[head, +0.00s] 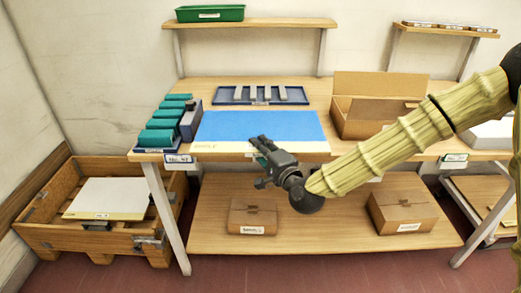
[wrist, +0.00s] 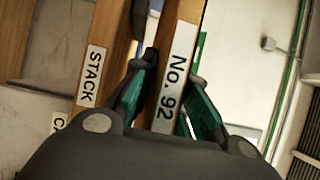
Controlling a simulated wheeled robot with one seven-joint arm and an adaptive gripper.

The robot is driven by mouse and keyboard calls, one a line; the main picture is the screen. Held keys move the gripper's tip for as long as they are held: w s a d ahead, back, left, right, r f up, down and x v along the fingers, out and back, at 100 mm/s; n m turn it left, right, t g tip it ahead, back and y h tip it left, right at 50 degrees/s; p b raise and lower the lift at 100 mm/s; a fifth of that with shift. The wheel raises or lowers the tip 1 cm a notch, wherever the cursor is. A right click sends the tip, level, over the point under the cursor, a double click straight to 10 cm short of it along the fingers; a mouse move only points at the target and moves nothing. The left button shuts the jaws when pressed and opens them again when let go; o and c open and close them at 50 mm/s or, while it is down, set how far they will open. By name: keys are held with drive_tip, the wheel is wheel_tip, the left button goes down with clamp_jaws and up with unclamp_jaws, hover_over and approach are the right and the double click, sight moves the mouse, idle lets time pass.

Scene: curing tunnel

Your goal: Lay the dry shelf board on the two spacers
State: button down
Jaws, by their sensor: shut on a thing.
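A wide board with a blue top (head: 258,122) and a pale front strip lies level at the front middle of the table. My gripper (head: 262,146) is at the middle of its front edge. In the wrist view my gripper's green-padded fingers (wrist: 168,72) are shut on a wooden edge labelled No. 92 (wrist: 173,85), which appears to be this board's. A pale board (head: 108,198) lies in the wooden crate at the left. Several grey bars (head: 261,92) lie in a blue tray behind the blue board. I cannot tell which pieces are the two spacers.
Teal blocks (head: 160,137) stand in a holder at the table's left. An open carton (head: 361,123) stands to the right. Closed boxes (head: 252,216) are on the lower shelf. A green bin (head: 210,13) is on the wall shelf. A STACK label (wrist: 91,77) shows beside the held edge.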

sight(260, 130)
drive_tip(key=shift+w, duration=3.65)
drive_tip(key=shift+f+b, duration=0.5)
drive_tip(key=shift+f, duration=0.15)
drive_tip(key=shift+f+b, duration=0.4)
drive_tip(key=shift+f, duration=0.15)
drive_tip(key=c, duration=1.3)
unclamp_jaws()
drive_tip(key=shift+s+f, duration=0.1)
drive_tip(key=shift+f, duration=0.05)
drive_tip(key=shift+f, duration=0.15)
drive_tip(key=shift+r+v, duration=0.15)
drive_tip(key=shift+v, duration=2.85)
drive_tip(key=shift+r+v, duration=0.15)
drive_tip(key=shift+v, duration=2.8)
